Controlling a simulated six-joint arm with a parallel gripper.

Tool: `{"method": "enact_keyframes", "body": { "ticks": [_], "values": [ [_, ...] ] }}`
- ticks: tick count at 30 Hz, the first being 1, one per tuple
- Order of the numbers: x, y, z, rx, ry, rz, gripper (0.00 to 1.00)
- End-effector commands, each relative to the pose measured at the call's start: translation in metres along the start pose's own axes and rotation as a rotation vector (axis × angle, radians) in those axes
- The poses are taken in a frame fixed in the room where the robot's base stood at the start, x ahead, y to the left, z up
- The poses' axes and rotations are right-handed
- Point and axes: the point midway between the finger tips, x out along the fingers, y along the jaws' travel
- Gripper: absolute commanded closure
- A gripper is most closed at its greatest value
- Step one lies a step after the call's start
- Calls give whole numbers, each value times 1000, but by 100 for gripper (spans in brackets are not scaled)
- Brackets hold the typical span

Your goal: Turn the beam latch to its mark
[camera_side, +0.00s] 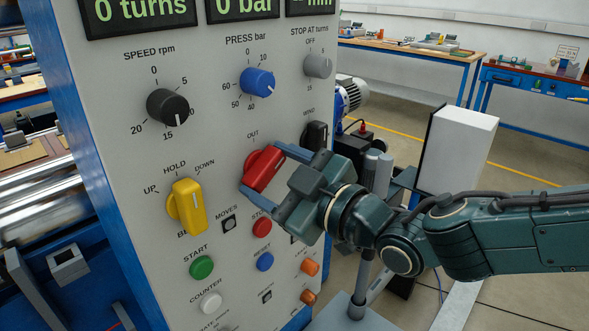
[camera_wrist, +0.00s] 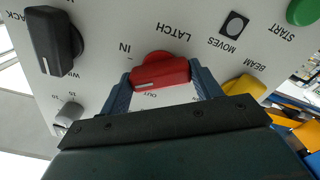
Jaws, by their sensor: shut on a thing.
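The beam latch is a red knob (camera_side: 263,169) on the grey panel, below the word OUT. In the wrist view the red knob (camera_wrist: 160,72) sits beside the labels LATCH, IN and OUT, seen upside down. A short pale line shows on its face, toward the lower left. My gripper (camera_side: 260,172) reaches in from the right with one blue finger at each end of the knob's bar. In the wrist view my gripper (camera_wrist: 160,75) is shut on the red knob. The fingers hide the knob's ends, and the side view hides the IN label.
A yellow knob (camera_side: 187,205) stands left of the latch, and a black WIND knob (camera_side: 316,136) to its right. A blue PRESS knob (camera_side: 257,82) is above. A red button (camera_side: 262,227) and green START button (camera_side: 201,267) are below.

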Motion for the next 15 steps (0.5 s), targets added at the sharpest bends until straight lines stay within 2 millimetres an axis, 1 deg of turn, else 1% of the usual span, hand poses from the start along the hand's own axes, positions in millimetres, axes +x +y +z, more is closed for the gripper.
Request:
{"method": "enact_keyframes", "body": {
  "ticks": [15],
  "values": [
    [0, 0, 0, -491, -1, 0, 59]
  ]
}}
